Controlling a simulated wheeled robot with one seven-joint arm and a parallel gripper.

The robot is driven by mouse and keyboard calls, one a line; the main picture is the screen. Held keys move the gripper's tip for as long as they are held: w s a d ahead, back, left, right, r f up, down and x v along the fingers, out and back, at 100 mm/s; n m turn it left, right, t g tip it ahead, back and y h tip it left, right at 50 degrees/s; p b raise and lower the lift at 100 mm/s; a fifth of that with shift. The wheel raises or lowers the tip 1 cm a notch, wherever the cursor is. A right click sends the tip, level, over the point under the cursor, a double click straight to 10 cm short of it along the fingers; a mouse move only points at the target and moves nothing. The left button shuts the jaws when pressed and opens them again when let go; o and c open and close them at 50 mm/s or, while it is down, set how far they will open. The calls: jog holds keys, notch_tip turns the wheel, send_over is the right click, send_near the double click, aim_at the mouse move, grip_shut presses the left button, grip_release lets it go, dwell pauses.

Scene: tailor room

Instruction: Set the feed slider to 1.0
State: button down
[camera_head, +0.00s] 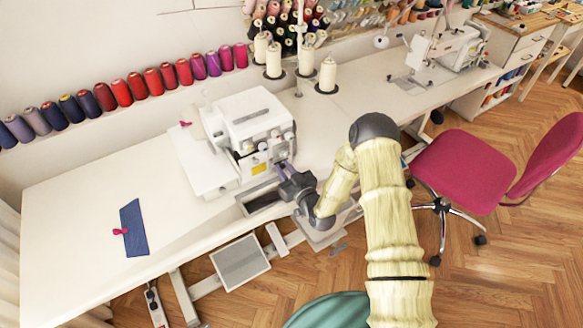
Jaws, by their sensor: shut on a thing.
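The white overlock sewing machine (255,112) stands on the long white table, with dials and a yellow label on its front. My gripper (287,170) is at the lower right corner of the machine's front, with its purplish fingertips against the machine. It is shut on a small part there, which I take to be the feed slider. The gripper hides that part, so its setting and any scale marks cannot be read.
The white table (75,205) has clear room at the left, around a blue cloth (134,228) with a red clip. Thread cones (327,75) stand behind the machine. A dark recess (262,199) lies in front of it. A magenta chair (470,172) stands at the right.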

jog(key=c, duration=1.3)
grip_release()
jog(key=shift+d, duration=0.1)
jog(key=b+v, duration=0.3)
jog(key=v, duration=1.4)
jog(key=shift+s, duration=0.2)
jog(key=shift+d, duration=0.15)
